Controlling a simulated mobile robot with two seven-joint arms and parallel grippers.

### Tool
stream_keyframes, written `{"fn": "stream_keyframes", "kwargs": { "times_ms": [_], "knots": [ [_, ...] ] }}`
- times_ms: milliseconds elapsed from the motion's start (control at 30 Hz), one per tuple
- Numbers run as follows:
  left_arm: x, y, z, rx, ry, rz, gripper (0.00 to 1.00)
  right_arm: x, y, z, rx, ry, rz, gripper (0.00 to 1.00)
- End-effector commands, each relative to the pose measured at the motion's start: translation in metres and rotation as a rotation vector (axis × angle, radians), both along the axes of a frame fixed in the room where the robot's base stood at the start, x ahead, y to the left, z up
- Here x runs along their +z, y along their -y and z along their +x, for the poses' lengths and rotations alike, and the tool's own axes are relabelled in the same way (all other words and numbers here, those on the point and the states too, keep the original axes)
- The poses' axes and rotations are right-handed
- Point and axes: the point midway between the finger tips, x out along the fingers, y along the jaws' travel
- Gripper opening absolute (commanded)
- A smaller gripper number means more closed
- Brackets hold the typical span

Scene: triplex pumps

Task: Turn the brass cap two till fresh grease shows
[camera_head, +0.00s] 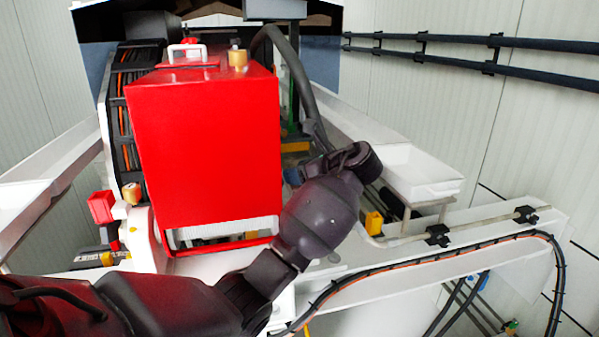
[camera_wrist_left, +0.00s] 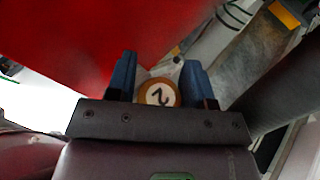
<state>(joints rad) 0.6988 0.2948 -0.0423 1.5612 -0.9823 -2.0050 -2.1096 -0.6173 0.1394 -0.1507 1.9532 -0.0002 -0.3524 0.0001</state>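Brass cap two (camera_wrist_left: 158,93), a round cap with a pale face and a dark "2" that looks turned, sits between the blue fingers of my left gripper (camera_wrist_left: 157,76) in the left wrist view. In the head view my left arm reaches across to the right of the red pump housing (camera_head: 205,150); the fingertips and cap two are hidden there. I cannot make out any grease. My right gripper is not in view.
Other brass caps stand on top of the red housing (camera_head: 238,59) and at its left (camera_head: 131,193). A red block (camera_head: 101,206) is at the left. A white trough (camera_head: 425,178) and a cable run (camera_head: 440,253) lie to the right. The housing stands close beside my left wrist.

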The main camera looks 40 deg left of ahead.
Motion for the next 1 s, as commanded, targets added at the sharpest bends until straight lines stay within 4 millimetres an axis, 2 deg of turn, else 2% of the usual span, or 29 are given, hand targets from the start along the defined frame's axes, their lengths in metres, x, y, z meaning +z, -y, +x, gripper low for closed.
{"fn": "stream_keyframes", "kwargs": {
  "times_ms": [33,200,567,1000],
  "knots": [
    [0.0000,0.0001,0.0000,0.000,0.000,0.000,0.40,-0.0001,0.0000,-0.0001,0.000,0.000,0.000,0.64],
    [0.0000,0.0001,0.0000,0.000,0.000,0.000,0.15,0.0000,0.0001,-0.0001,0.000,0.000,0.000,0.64],
    [-0.0004,0.0001,0.0005,-0.067,0.001,0.000,0.15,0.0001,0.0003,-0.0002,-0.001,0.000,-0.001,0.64],
    [-0.0001,0.0010,0.0055,-0.409,0.001,0.003,0.15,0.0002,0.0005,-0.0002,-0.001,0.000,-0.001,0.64]
  ]
}}
